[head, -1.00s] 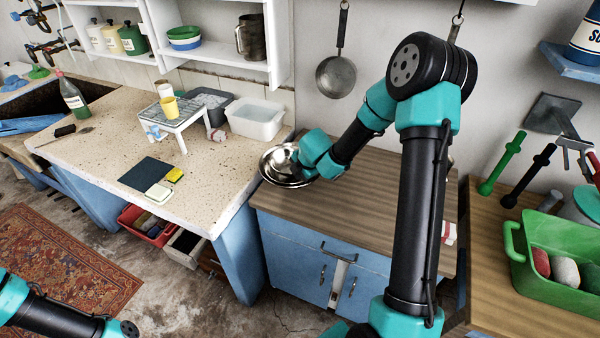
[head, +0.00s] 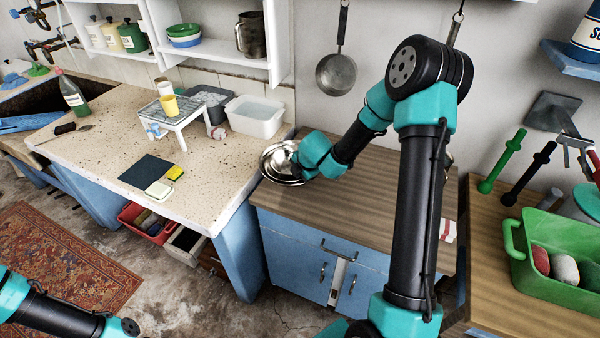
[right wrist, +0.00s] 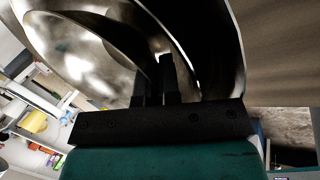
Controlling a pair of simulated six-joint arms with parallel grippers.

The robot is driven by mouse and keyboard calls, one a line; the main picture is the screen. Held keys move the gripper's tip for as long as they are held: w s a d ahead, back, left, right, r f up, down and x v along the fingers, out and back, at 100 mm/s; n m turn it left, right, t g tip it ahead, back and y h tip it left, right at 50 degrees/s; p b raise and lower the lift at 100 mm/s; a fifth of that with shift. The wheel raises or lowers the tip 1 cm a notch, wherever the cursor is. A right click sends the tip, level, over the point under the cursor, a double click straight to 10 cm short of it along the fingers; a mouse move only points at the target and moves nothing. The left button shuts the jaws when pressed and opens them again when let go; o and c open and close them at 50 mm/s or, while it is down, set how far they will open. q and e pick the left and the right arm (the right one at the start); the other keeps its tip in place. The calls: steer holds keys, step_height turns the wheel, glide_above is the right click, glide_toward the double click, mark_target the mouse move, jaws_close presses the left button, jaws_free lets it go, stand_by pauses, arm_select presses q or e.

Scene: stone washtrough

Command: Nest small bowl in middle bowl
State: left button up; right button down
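Two shiny metal bowls show at the left end of the wooden cabinet top in the head view. The small bowl (head: 281,160) sits within or just above the larger middle bowl (head: 266,172); I cannot tell whether it rests on the bottom. My right gripper (right wrist: 160,68) is at the small bowl's right side, its fingers close together on the rim. In the right wrist view the small bowl (right wrist: 75,50) lies left of the fingers, and the middle bowl's wall (right wrist: 228,50) curves around on the right. My left gripper is out of the picture; only my left forearm shows at lower left.
A pan (head: 336,73) hangs on the wall behind. A green basket (head: 560,260) stands far right.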

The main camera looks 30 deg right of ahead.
stand_by(0.3)
steer(key=c, duration=0.8)
jaws_free()
steer(key=shift+c, duration=0.2)
steer(key=shift+r, duration=3.55)
